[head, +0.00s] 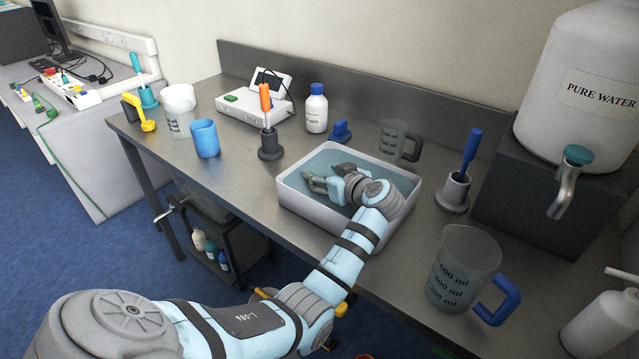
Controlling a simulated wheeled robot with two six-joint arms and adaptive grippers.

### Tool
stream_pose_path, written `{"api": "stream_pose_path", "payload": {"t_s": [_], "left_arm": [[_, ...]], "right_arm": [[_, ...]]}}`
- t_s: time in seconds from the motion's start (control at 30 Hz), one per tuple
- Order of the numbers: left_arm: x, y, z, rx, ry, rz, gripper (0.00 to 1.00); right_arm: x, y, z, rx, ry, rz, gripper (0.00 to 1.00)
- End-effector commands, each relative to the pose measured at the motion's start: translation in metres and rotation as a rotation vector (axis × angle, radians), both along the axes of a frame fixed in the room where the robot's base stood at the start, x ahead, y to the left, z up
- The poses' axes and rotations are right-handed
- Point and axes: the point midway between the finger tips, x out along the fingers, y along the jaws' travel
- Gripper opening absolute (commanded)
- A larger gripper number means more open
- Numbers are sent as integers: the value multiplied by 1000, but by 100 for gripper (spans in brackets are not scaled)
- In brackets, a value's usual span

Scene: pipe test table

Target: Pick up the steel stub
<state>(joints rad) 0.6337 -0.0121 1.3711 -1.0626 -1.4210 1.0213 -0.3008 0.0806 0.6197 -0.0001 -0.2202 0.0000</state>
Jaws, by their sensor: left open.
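My left arm reaches over the white tub (287,187), which holds bluish water or has a bluish floor. My left gripper (314,184) is inside the tub's outline, low over its left half, and its grey fingers point left. It is open. I cannot make out the steel stub for certain; the gripper and wrist cover part of the tub's inside, and any grey piece there blends with the fingers. I cannot tell whether anything lies between the fingers. My right gripper is not in view.
Around the tub stand a grey stand with an orange-handled tool (266,100), a dark jug (398,140), a blue-handled tool in a holder (471,150) and a clear measuring jug (462,265). A blue cup (205,138) is left. A large water container (575,90) stands right.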

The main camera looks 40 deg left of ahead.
Motion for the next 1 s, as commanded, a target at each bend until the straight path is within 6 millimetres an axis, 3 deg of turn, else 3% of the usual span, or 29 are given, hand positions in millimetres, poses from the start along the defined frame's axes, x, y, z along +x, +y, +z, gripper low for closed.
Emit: {"api": "stream_pose_path", "payload": {"t_s": [0.2, 0.4, 0.73, 1.0], "left_arm": [[14, 28, -15, 0, 1, 1, 55], [14, 28, -15, -1, 0, 0, 53], [14, 28, -15, -1, 1, 0, 0], [14, 28, -14, 0, 0, 0, 0]], "right_arm": [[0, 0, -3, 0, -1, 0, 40], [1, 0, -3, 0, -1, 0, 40], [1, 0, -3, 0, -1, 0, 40], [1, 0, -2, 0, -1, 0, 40]]}}
